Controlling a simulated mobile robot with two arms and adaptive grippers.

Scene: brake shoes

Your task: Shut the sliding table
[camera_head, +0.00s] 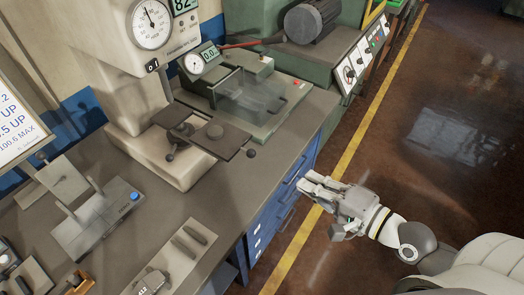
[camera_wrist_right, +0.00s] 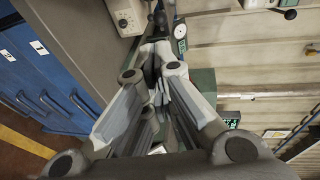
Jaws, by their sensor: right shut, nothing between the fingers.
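The sliding table (camera_head: 228,143) is a dark flat plate with a round disc on it, at the foot of the white dial machine (camera_head: 140,85). It sticks out to the right from the machine's base, and a dark ball knob (camera_head: 251,153) shows at its outer end. My right gripper (camera_head: 308,186) is beyond the workbench's right edge, apart from the table and to its lower right. It is shut and empty. In the right wrist view its closed fingers (camera_wrist_right: 158,70) fill the middle. My left gripper is not in view.
The grey workbench (camera_head: 265,175) holds a green device with a clear cover (camera_head: 250,95), a small fixture with a blue button (camera_head: 105,215) and loose parts at the front. Blue drawers (camera_head: 285,200) are below the bench edge. The floor (camera_head: 430,150) at right is clear.

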